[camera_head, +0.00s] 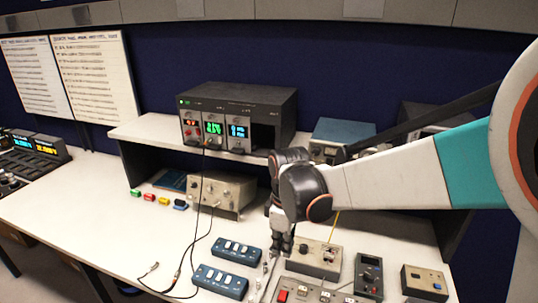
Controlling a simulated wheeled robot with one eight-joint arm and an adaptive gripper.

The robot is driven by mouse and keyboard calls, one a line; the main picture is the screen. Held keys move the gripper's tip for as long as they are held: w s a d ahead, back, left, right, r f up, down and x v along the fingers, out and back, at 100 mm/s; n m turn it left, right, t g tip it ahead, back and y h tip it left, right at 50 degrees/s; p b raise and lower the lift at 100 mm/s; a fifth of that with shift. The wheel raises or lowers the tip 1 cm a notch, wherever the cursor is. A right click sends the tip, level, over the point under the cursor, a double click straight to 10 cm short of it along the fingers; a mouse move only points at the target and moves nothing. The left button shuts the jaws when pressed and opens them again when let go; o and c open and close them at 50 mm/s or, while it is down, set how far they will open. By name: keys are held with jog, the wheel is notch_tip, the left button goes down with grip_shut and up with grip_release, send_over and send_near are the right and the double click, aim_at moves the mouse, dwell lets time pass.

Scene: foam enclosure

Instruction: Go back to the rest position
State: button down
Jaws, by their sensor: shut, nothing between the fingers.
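My arm reaches in from the right side of the head view. My gripper (281,243) points down over the white bench (95,215), in front of the shelf. It is shut and holds nothing. It is just left of a beige control box (315,258) and right of a blue switch box (237,249). I cannot tell whether the fingertips touch anything. My arm hides part of the shelf and the bench behind it.
A black rack with lit displays (238,118) stands on the shelf. A second blue switch box (219,281), a dark handheld meter (368,276) and a grey button box (424,282) crowd the front. Cables (188,252) lie on the bench. The bench's left part is mostly clear.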

jog(key=s+d+r+m+t+y, duration=0.1)
jog(key=s+d+r+m+t, duration=0.15)
jog(key=d+r+m, duration=0.4)
jog(key=s+d+f+m+t+b, duration=0.1)
jog(key=s+d+m+t+b, duration=0.1)
jog(key=s, duration=0.4)
jog(key=s+d+f+m+t+h+b, duration=0.1)
jog(key=s+d+f+m+t+b, duration=0.1)
jog(key=s+d+m+b, duration=0.3)
jog(key=shift+s+d+f+t, duration=0.35)
jog(key=shift+s+d, duration=0.6)
jog(key=shift+s, duration=0.2)
